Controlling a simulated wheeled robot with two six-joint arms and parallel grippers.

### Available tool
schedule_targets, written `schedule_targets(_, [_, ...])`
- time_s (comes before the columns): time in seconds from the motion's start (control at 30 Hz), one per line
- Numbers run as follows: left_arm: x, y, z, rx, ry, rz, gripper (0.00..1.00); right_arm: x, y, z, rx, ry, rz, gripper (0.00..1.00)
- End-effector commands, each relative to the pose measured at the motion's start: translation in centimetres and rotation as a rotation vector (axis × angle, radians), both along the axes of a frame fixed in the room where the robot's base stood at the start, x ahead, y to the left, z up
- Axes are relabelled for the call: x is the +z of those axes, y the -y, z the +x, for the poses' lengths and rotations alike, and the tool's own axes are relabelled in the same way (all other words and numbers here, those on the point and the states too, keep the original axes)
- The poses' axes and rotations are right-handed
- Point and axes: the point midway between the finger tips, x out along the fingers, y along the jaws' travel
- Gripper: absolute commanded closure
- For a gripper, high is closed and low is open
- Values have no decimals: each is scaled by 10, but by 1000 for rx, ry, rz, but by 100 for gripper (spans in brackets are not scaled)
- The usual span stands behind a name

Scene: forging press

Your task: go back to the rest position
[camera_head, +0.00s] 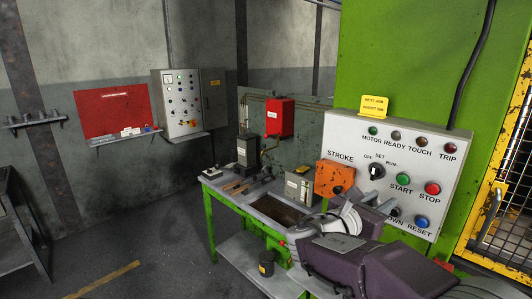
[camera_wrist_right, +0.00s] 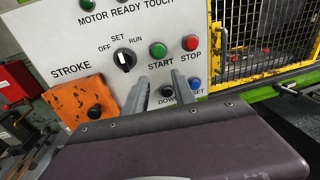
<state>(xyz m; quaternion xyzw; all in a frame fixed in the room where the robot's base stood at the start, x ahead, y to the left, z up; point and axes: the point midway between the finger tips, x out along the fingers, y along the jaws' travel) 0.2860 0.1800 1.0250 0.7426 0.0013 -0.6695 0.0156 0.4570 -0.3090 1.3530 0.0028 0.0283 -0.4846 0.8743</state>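My right gripper (camera_head: 378,200) is in front of the lower part of the grey control panel (camera_head: 330,128). In the right wrist view, the two fingers of this gripper (camera_wrist_right: 160,80) stand apart with nothing between them. They point at the panel below the green START button (camera_wrist_right: 158,49) and partly cover the lower row of buttons. Whether a fingertip touches the panel is not clear. My purple right arm (camera_head: 335,262) fills the bottom right of the head view. My left gripper is not in view.
An orange STROKE box (camera_head: 335,177) is at the panel's left edge. A green bench (camera_head: 215,190) with tools stands to the left of my arm. The yellow mesh guard (camera_head: 493,200) is at the right. Open floor (camera_head: 150,240) lies at the left.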

Motion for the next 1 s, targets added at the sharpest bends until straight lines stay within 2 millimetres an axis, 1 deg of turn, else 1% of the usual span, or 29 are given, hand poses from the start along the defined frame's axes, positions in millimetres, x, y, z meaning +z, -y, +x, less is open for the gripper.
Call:
schedule_targets(0.03, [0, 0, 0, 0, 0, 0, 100, -33, 21, -18, -73, -62, 75, 68])
schedule_targets(0.07, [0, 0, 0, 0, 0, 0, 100, -57, 30, -31, -116, -90, 147, 68])
schedule_targets(0.1, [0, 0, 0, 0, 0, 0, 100, -90, 38, -49, -178, -114, 256, 68])
schedule_targets(0.17, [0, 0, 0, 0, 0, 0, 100, -139, 40, -78, -278, -122, 439, 68])
schedule_targets(0.2, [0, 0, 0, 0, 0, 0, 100, -171, 36, -99, -356, -110, 570, 68])
schedule_targets(0.27, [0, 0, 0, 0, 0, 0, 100, -216, 21, -130, -497, -60, 777, 68])
schedule_targets(0.3, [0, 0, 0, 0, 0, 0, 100, -243, 5, -151, -610, -4, 920, 68])
schedule_targets(0.37, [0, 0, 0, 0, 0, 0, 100, -279, -26, -177, -810, 118, 1136, 68])
schedule_targets(0.4, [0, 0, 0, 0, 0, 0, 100, -298, -51, -189, -958, 226, 1269, 68])
schedule_targets(0.43, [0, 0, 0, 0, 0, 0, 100, -308, -68, -195, -1066, 312, 1352, 68])
schedule_targets(0.5, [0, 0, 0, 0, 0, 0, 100, -323, -102, -197, -1288, 515, 1500, 68])
schedule_targets(0.57, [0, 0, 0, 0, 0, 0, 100, -328, -121, -192, -1449, 688, 1582, 68])
schedule_targets(0.6, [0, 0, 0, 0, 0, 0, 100, -329, -129, -184, -1531, 796, 1624, 68])
schedule_targets(0.67, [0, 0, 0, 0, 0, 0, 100, -328, -133, -174, -1591, 902, 1658, 68])
schedule_targets(0.73, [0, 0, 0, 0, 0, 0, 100, -328, -133, -171, -1614, 947, 1663, 68])
schedule_targets(1.0, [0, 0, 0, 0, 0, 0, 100, -328, -133, -171, -1619, 952, 1658, 68])
